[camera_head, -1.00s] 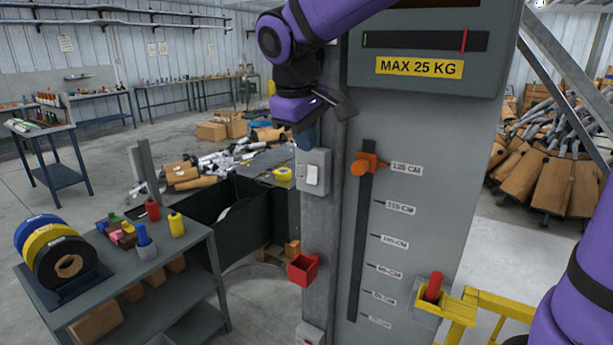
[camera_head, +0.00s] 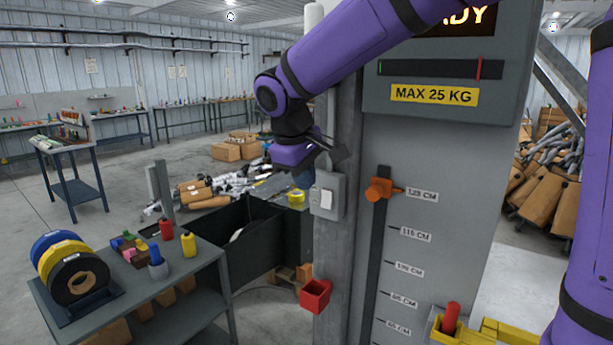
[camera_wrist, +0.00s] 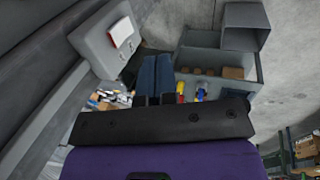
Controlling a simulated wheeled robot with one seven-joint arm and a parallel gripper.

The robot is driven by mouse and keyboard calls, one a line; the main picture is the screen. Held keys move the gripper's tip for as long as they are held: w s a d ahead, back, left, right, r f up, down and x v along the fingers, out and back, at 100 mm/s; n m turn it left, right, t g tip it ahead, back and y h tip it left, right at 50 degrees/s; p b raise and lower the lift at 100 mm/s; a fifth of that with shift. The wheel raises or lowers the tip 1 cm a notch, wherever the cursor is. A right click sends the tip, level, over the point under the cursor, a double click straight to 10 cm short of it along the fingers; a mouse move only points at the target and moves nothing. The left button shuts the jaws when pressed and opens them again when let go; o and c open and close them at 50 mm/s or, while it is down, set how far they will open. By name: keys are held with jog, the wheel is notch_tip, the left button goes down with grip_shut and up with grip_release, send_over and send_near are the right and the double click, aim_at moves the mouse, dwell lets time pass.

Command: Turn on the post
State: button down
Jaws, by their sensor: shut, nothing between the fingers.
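The grey post (camera_head: 345,240) stands in the middle of the head view. A grey switch box (camera_head: 318,210) with a white rocker (camera_head: 326,198) is on its front. The wrist view shows the box (camera_wrist: 98,42) and white rocker (camera_wrist: 121,31) at upper left, with a little red by the rocker. My gripper (camera_head: 304,178) is just left of the switch box, apparently apart from it and partly hidden. In the wrist view its blue fingers (camera_wrist: 154,76) are together and empty, pointing past the box.
A grey panel with an orange slider (camera_head: 378,190) and height marks stands right of the post. A red bin (camera_head: 315,295) hangs lower on the post. A grey shelf table (camera_head: 205,270) with coloured rolls is at left. A black crate (camera_head: 255,235) stands behind.

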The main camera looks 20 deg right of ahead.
aim_at(323, 199)
jog(key=w+d+f, duration=0.1)
jog(key=f, duration=0.1)
jog(key=w+d+f, duration=0.1)
jog(key=f, duration=0.1)
jog(key=w+d+f, duration=0.1)
jog(key=d+f, duration=0.1)
jog(key=f, duration=0.1)
jog(key=shift+w+f, duration=0.1)
jog(key=shift+w, duration=0.05)
jog(key=shift+w+d, duration=0.35)
jog(key=shift+d, duration=0.1)
jog(key=shift+w+d+f, duration=0.2)
jog(key=shift+d, duration=0.1)
jog(key=shift+r, duration=0.1)
jog(key=shift+r, duration=0.75)
